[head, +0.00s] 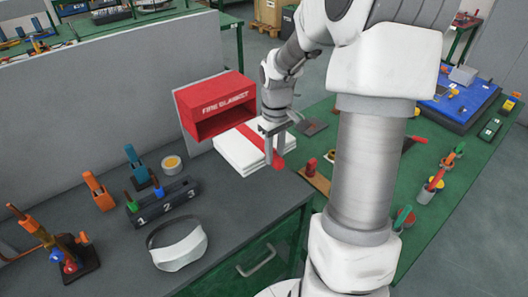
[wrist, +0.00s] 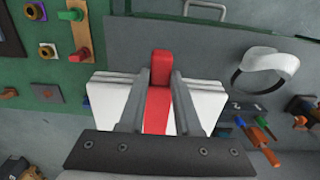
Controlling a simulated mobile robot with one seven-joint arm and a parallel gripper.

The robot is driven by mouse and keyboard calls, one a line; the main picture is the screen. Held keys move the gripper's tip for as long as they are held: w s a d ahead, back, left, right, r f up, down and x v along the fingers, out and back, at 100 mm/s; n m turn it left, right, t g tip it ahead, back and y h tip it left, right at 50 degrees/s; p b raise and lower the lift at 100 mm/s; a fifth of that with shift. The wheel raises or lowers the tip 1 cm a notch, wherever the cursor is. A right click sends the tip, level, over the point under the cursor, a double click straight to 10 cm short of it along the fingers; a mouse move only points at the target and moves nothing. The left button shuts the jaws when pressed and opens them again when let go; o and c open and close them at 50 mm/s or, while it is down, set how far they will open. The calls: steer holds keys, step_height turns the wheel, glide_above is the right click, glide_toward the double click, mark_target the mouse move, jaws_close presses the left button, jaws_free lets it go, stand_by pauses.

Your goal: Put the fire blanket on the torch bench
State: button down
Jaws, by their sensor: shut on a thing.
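The fire blanket (head: 239,149) is a white folded stack with a red strap, outside its red box (head: 215,104). It also shows in the wrist view (wrist: 105,100). My gripper (head: 275,160) is shut on the blanket's red pull tab (wrist: 160,68), with one finger on each side. In the head view the blanket appears just in front of the box, over the dark grey bench top (head: 235,195). I cannot tell whether it touches the bench. This bench carries orange-handled and blue-handled torch-like tools (head: 100,190). The strap's middle is partly hidden by my gripper.
A numbered block (head: 163,206), a white visor (head: 180,246) and a torch stand (head: 65,250) stand on the grey bench. A green-topped table (head: 440,210) with several tools lies to the right. Bare bench top shows in front of the blanket. A grey partition (head: 110,85) stands behind.

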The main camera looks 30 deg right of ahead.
steer(key=s+d+f+b, duration=0.7)
steer(key=s+b, duration=0.1)
steer(key=b, duration=0.2)
steer(key=w+a+f, duration=0.4)
steer(key=w, duration=0.1)
steer(key=w+a+f, duration=0.3)
steer(key=shift+w, duration=0.25)
steer(key=shift+f, duration=2.05)
steer(key=shift+f+b, duration=0.25)
steer(key=shift+b, duration=0.1)
steer(key=c, duration=0.6)
jaws_free()
steer(key=shift+r, duration=0.1)
steer(key=shift+r, duration=0.1)
